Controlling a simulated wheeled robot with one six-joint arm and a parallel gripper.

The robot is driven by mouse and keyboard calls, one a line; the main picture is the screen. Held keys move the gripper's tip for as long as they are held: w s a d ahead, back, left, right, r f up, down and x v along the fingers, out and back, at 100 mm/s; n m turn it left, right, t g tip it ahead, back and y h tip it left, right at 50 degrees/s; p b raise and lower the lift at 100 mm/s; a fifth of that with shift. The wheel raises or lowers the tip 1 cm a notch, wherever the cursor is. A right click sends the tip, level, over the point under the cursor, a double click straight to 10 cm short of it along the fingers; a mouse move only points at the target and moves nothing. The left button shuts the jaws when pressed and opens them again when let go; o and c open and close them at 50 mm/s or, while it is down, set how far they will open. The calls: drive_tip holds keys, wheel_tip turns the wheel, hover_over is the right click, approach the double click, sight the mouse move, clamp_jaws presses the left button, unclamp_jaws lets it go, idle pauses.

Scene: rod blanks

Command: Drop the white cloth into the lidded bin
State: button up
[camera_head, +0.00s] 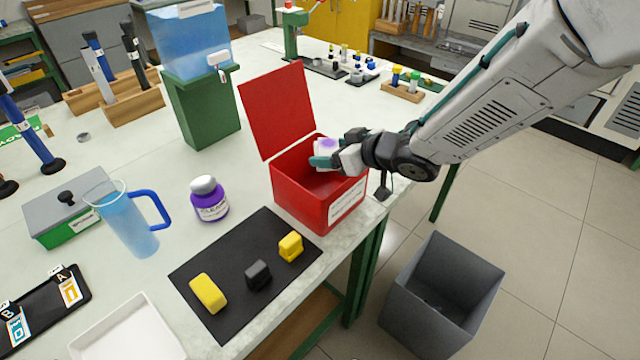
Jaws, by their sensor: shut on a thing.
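The lidded bin is a red box (304,206) with its red lid (277,108) raised open, standing near the right edge of the table. My gripper (326,157) reaches in from the right over the bin's opening. It is shut on the white cloth (326,146), which shows a purple patch. The cloth is at about the height of the bin's rim, toward its back. The fingers partly hide the cloth and the bin's inside.
A black mat (228,290) with yellow and black blocks lies in front of the bin. A purple jar (209,199), a blue pitcher (126,222) and a green stand (203,108) with a water tank are to the left. A grey open bin (440,295) stands on the floor.

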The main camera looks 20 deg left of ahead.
drive_tip(key=shift+f, duration=0.65)
drive_tip(key=o, duration=1)
drive_tip(key=shift+o, duration=0.2)
drive_tip(key=shift+s, duration=0.1)
drive_tip(key=v, duration=0.7)
drive_tip(key=shift+d, duration=0.3)
drive_tip(key=shift+s+r, duration=0.1)
drive_tip(key=shift+r, duration=0.05)
